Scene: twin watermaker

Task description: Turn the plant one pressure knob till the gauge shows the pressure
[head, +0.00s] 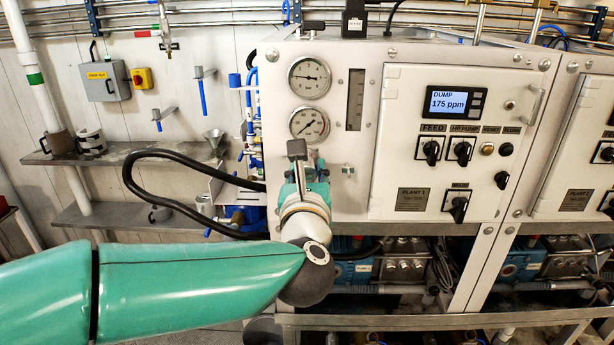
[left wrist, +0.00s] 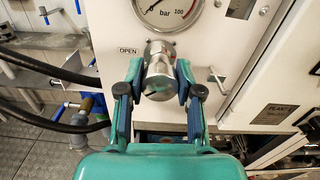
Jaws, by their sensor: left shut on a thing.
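The pressure knob (left wrist: 160,72) is a silvery round knob with a green mark, below a gauge in the left wrist view. My left gripper (left wrist: 158,90) is shut on it, one finger on each side. In the head view my left gripper (head: 305,172) is at the panel and mostly hides the knob. The lower round gauge (head: 309,123) is just above it, and its lower part also shows in the left wrist view (left wrist: 168,10) with "bar" and 100. Its exact reading is too small to tell. My right gripper is not in view.
An upper gauge (head: 309,77) and a flow tube (head: 355,100) are nearby. The Plant 1 control box (head: 445,190) has several switches and a display (head: 455,102) reading "DUMP 175 ppm". A black hose (head: 170,200) loops left of my gripper. An "OPEN" label (left wrist: 129,50) sits beside the knob.

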